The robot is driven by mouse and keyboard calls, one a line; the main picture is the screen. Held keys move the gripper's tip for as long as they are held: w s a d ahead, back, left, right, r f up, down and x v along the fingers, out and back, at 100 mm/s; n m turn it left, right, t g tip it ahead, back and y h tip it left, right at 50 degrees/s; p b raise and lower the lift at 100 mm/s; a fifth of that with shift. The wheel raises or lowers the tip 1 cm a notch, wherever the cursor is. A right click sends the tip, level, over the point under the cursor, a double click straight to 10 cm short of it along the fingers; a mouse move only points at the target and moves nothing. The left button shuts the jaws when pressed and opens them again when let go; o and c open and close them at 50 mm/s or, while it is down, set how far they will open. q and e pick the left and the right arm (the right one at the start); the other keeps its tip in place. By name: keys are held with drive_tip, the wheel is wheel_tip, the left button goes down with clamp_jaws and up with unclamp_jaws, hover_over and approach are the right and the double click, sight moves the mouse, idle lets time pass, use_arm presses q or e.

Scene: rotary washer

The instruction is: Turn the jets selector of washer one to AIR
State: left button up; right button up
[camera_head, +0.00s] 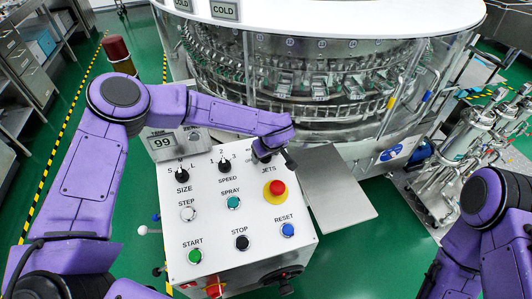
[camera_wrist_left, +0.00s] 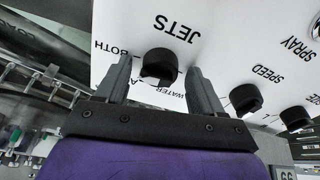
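The white control panel (camera_head: 260,230) carries a black JETS knob, which shows in the left wrist view (camera_wrist_left: 159,68) with the labels BOTH and WATER beside it. No AIR label can be read. My left gripper (camera_head: 275,156) is over the JETS knob and largely hides it in the head view. In the left wrist view my left gripper (camera_wrist_left: 158,64) is open, with one finger on each side of the knob and visible gaps.
The SPEED knob (camera_head: 224,166) and SIZE knob (camera_head: 182,175) sit left of JETS. A red stop button (camera_head: 277,188) on yellow is just below JETS. Several push buttons fill the lower panel. The glass-fronted rotary washer (camera_head: 320,85) stands behind the panel.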

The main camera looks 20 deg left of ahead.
use_arm(q)
drive_tip(key=c, duration=0.9)
drive_tip(key=shift+n, duration=0.4)
drive_tip(key=shift+w+n+p, duration=0.1)
drive_tip(key=shift+n+p, duration=0.2)
drive_tip(key=shift+n, duration=0.4)
drive_tip(key=n, duration=0.2)
drive_tip(key=shift+n+g, duration=0.3)
drive_tip(key=n, duration=0.3)
drive_tip(key=shift+y, duration=0.3)
drive_tip(key=shift+n+g, duration=0.4)
drive_tip(key=shift+n, duration=1.2)
